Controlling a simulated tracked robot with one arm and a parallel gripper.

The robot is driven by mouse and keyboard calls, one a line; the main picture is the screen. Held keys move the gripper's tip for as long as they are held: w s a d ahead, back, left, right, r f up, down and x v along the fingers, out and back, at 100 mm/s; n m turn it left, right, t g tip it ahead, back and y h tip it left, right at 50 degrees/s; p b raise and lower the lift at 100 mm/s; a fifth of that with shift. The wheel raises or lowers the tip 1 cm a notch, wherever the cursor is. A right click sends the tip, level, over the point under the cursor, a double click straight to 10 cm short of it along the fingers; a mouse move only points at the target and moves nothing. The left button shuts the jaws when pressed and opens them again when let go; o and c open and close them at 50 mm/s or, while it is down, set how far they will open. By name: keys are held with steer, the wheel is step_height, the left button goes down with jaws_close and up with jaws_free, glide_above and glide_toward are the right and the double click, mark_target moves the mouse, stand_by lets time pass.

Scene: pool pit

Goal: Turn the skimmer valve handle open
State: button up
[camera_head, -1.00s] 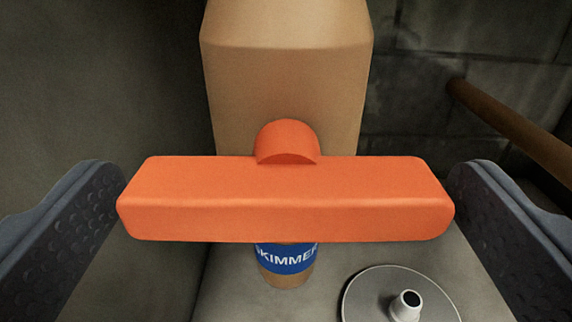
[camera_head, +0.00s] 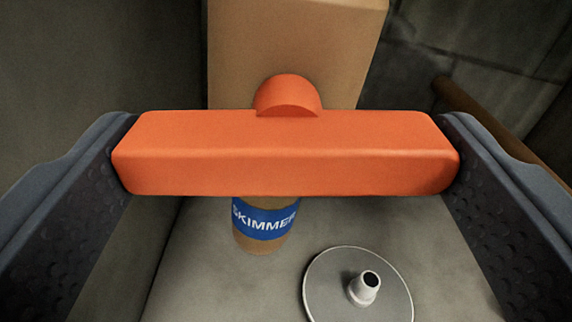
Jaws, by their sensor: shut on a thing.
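The orange skimmer valve handle (camera_head: 286,153) is a long bar lying across the middle of the view, with a rounded orange hub (camera_head: 287,95) at its top centre. My gripper (camera_head: 286,160) is shut on the handle, one finger pad against each end. Behind the handle is the tan valve body (camera_head: 290,45). Below it shows a tan pipe with a blue band labelled SKIMMER (camera_head: 265,220). The handle hides the part of the valve between the body and the pipe.
A round grey disc (camera_head: 330,285) with a white, hollow stub (camera_head: 365,287) lies on the grey floor at lower right. A brown pipe (camera_head: 480,115) runs behind the right finger. A block wall (camera_head: 470,45) stands at the back right and a plain wall (camera_head: 90,60) at the left.

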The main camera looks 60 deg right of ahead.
steer(key=n, duration=0.4)
steer(key=shift+w+a, duration=0.1)
steer(key=shift+a, duration=0.05)
steer(key=n, duration=0.4)
steer(key=shift+b, duration=0.4)
steer(key=n, duration=0.4)
steer(key=shift+n, duration=0.3)
steer(key=shift+a+n+b, duration=0.1)
steer(key=shift+n+b, duration=0.2)
steer(key=shift+n, duration=1.5)
steer(key=o, duration=0.9)
steer(key=p+v, duration=0.2)
steer(key=v, duration=1.1)
steer(key=shift+s+a, duration=0.15)
steer(key=shift+s, duration=0.1)
